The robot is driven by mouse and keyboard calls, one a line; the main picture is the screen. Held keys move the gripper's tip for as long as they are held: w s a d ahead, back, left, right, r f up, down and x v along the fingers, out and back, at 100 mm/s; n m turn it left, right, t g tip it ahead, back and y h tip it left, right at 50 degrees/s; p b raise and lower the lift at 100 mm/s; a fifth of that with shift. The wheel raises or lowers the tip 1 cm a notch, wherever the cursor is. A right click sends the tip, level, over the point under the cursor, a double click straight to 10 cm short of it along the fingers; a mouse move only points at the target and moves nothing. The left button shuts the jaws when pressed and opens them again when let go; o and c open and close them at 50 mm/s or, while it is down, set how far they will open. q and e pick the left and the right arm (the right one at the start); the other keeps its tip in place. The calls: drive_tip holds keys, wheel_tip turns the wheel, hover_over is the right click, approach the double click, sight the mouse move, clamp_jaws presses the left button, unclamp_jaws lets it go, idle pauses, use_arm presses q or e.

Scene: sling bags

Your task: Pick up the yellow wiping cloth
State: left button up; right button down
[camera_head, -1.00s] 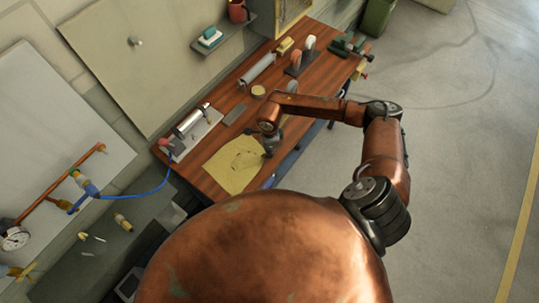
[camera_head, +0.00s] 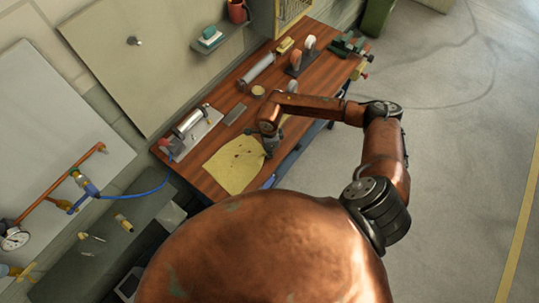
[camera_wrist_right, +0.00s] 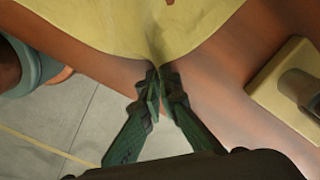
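The yellow wiping cloth (camera_head: 228,168) lies on the near left part of the wooden workbench (camera_head: 207,187). My right gripper (camera_head: 269,152) is at its right edge. In the right wrist view, the cloth (camera_wrist_right: 100,25) narrows to a gathered point between the green fingertips of my right gripper (camera_wrist_right: 160,78). The fingers are close together and look shut on the cloth's edge. The rest of the cloth spreads out beyond them. My left gripper is not in view.
A light tray with a metal cylinder (camera_head: 188,122) stands left of the cloth. A grey flat piece (camera_head: 235,114), a round tin (camera_head: 258,90) and a grey tube (camera_head: 258,70) lie farther back. A green vise (camera_head: 345,45) is at the far end. Open floor (camera_head: 460,150) is on the right.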

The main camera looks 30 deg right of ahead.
drive_tip(key=shift+s+f, duration=0.1)
wheel_tip(320, 180, up, 12)
drive_tip(key=p, duration=0.6)
wheel_tip(320, 180, up, 27)
drive_tip(key=p, duration=0.8)
drive_tip(key=shift+p, duration=0.3)
drive_tip(key=shift+d, duration=0.1)
